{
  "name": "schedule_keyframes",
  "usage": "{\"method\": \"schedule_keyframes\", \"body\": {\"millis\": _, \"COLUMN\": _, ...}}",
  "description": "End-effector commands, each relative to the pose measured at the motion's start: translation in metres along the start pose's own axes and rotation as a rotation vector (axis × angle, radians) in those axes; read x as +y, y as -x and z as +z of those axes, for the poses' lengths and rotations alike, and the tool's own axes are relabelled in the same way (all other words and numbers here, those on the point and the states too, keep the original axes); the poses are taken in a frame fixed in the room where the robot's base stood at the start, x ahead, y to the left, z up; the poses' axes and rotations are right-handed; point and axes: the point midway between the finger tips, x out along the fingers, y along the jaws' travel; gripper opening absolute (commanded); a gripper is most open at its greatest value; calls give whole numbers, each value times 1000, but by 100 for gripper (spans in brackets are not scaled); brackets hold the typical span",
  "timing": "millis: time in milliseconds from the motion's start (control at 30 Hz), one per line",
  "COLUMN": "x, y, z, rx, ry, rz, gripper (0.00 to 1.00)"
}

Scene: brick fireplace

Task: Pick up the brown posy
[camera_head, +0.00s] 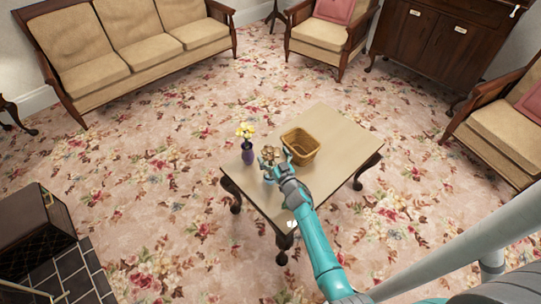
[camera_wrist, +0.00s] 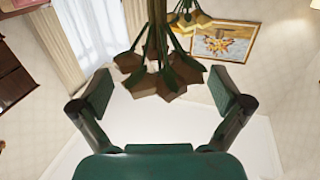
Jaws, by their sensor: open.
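The brown posy (camera_head: 269,154) stands near the left side of the low table (camera_head: 335,137), partly hidden by my gripper (camera_head: 286,166) in the head view. Something pale blue shows below it, mostly covered. In the wrist view, which looks upside down, the brown posy (camera_wrist: 150,77) hangs stems up between my gripper's (camera_wrist: 165,92) two spread fingers. There is a gap to each finger. My gripper is open and holds nothing.
Yellow flowers (camera_head: 245,131) in a purple vase (camera_head: 247,153) stand just left of the posy. A wicker basket (camera_head: 301,151) is close behind to the right. The table's right half is clear. A sofa (camera_head: 130,45) and armchairs stand farther off.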

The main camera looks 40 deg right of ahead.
Motion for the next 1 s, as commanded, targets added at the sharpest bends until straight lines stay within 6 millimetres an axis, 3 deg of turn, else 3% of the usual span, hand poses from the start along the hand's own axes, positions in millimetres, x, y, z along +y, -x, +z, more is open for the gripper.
{"method": "schedule_keyframes", "body": {"millis": 333, "x": 0, "y": -6, "z": 0, "rx": -1, "ry": 1, "rz": 0, "gripper": 98}}
{"method": "schedule_keyframes", "body": {"millis": 500, "x": 0, "y": -6, "z": 0, "rx": -1, "ry": 1, "rz": 0, "gripper": 55}}
{"method": "schedule_keyframes", "body": {"millis": 1000, "x": 0, "y": -6, "z": -4, "rx": 0, "ry": 1, "rz": -2, "gripper": 54}}
